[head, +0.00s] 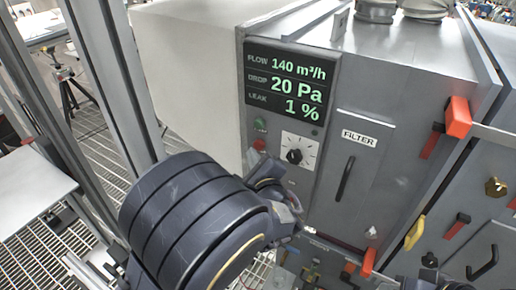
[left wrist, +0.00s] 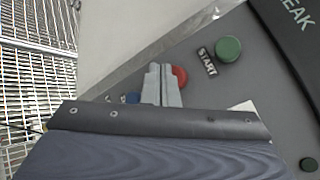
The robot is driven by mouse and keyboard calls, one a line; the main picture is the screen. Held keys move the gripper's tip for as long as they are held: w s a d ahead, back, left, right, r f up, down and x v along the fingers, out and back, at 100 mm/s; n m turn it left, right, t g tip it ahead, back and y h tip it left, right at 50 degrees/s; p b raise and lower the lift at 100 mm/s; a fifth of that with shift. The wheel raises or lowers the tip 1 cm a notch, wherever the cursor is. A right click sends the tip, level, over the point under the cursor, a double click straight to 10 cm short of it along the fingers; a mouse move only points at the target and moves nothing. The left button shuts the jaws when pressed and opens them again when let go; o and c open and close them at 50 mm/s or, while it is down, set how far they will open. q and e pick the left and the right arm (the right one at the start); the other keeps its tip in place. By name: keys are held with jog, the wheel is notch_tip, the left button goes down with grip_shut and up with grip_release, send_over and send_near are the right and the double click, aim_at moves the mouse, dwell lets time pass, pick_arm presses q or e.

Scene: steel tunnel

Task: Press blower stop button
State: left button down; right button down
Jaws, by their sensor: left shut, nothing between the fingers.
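The red stop button (head: 259,145) is on the grey panel, below the green start button (head: 260,125). In the left wrist view the red button (left wrist: 180,77) is partly hidden by the fingers of my left gripper (left wrist: 161,80). The green button (left wrist: 228,49) with its START label (left wrist: 206,62) is clear to the right. My left gripper is shut and empty, its tips right by the red button. I cannot tell whether they touch it. In the head view my left arm and hand hide most of the gripper. My right gripper is not in view.
A display (head: 289,82) reads flow 140 m³/h, drop 20 Pa, leak 1 %. A dial (head: 295,156) sits right of the buttons, before the FILTER door handle (head: 345,178). A red-orange latch (head: 458,117) projects farther right. A metal post (head: 118,80) stands left of my arm.

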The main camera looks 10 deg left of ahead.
pick_arm(q)
jog(key=s, duration=0.1)
jog(key=s+a, duration=0.1)
jog(key=s, duration=0.2)
jog(key=shift+s+a+b, duration=0.15)
jog(key=shift+a+b, duration=0.2)
jog(key=shift+a, duration=0.05)
dwell(0.5)
